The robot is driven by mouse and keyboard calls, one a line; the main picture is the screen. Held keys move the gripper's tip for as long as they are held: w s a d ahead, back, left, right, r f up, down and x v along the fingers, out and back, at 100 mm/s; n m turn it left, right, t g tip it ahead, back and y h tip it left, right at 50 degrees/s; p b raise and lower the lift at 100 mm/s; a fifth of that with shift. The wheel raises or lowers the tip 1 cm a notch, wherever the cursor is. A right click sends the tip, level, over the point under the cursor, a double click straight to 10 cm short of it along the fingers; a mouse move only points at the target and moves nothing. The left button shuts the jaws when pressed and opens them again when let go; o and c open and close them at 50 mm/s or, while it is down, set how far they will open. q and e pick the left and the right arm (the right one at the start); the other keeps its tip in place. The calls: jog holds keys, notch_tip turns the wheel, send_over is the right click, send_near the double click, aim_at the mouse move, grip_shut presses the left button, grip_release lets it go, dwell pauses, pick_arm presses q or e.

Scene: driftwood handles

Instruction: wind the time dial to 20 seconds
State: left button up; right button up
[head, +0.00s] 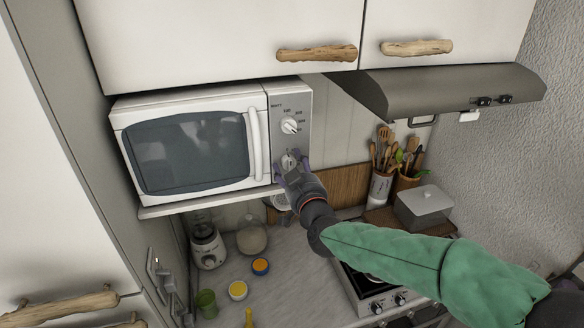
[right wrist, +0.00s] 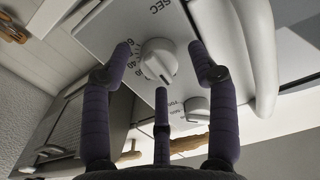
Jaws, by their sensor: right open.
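The time dial (right wrist: 158,61) is a round white knob with a raised grip ridge on the microwave's grey control panel, below the SEC marking as printed upside down in the right wrist view. Numbers run along its left side there; I cannot tell its setting. It shows partly in the head view (head: 289,160), just above my gripper. My right gripper (head: 291,173) is open, its purple fingers (right wrist: 160,65) spread around the dial, with gaps on both sides. A third finger points at the dial from below. My left gripper is not in view.
The watt dial (head: 290,126) sits above the time dial on the same panel. The white microwave (head: 262,97) rests on a shelf (head: 180,208) with its door shut. The range hood (head: 440,92) hangs to the right. Jars and a blender stand below.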

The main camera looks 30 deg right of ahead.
jog(key=c, duration=1.1)
jog(key=shift+c, duration=0.2)
